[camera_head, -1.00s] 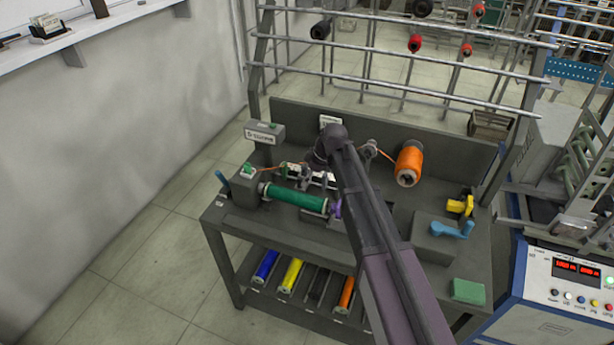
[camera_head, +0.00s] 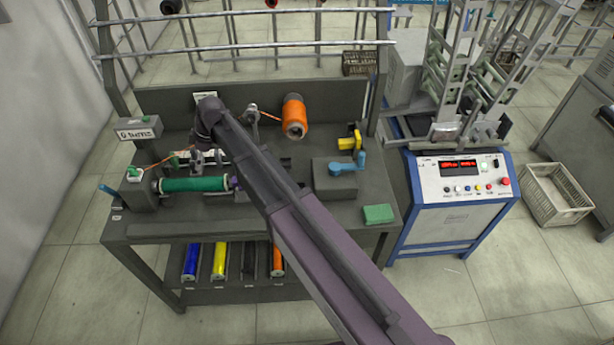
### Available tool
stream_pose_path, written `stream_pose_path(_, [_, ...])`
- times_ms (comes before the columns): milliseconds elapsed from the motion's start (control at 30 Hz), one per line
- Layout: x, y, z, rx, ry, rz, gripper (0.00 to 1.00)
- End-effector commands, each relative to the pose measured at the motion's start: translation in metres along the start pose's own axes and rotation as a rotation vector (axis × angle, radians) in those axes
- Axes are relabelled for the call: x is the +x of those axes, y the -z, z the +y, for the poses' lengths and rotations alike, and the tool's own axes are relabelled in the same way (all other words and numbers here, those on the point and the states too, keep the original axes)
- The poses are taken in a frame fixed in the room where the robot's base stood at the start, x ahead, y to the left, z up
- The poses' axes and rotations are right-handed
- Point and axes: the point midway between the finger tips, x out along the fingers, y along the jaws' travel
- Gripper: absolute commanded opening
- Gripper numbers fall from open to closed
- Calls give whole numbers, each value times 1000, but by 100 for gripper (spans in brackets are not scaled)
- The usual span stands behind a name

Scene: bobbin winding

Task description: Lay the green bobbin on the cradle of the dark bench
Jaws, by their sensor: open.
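The green bobbin (camera_head: 195,184) lies horizontally at the left front of the dark bench (camera_head: 290,222), beside the grey headstock (camera_head: 141,194). A small purple piece (camera_head: 234,181) shows at the bobbin's right end. My arm crosses the bench from the lower right, and its wrist bends down behind the bobbin. My gripper (camera_head: 203,148) is small and mostly hidden there. It is open, and the bobbin appears apart from it. The cradle cannot be made out clearly; a low grey part at the bobbin's right end is partly covered by my arm.
An orange spool (camera_head: 294,117) stands at the back of the bench. A blue crank (camera_head: 347,167), yellow part (camera_head: 350,141) and green block (camera_head: 378,214) are at the right. Several bobbins, including a blue one (camera_head: 190,261), lie on the lower shelf. A metal rack bounds the back.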

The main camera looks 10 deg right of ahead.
Motion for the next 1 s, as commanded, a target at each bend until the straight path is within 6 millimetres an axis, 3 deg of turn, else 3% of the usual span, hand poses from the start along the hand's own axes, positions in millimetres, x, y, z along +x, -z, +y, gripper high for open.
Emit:
stream_pose_path(167, [-11, -32, -4, 92, -13, -23, 100])
stream_pose_path(267, [-23, -65, -8, 198, -29, -51, 100])
stream_pose_path(433, [-50, -142, -22, 459, -72, -112, 100])
stream_pose_path(600, [-78, -222, -48, 760, -130, -176, 100])
stream_pose_path(800, [-109, -305, -89, 1109, -212, -242, 100])
stream_pose_path(1000, [-129, -357, -122, 1362, -280, -285, 100])
